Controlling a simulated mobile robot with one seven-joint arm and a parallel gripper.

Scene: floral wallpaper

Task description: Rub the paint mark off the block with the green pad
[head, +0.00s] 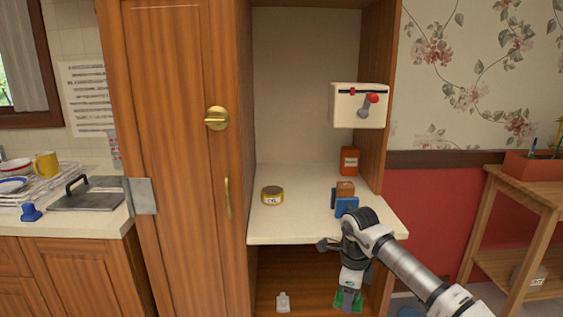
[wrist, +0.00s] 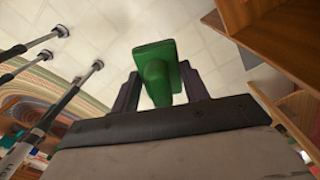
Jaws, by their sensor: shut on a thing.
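My gripper (head: 349,288) points down in front of the cupboard's lower opening, below the counter shelf. It is shut on the green pad (head: 347,301). The wrist view shows the pad (wrist: 157,62) and its handle between the two fingers (wrist: 158,88). A reddish-brown block (head: 345,187) stands on the shelf (head: 300,228), held in or just behind a blue holder (head: 346,206), above and behind my gripper. My arm comes close to the holder's lower part in the picture. I cannot make out a paint mark on the block.
A round yellow tin (head: 272,195) stands left on the shelf, and an orange-red container (head: 349,161) stands behind the block. A small pale object (head: 283,301) lies in the lower compartment. The shelf's front middle is clear.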

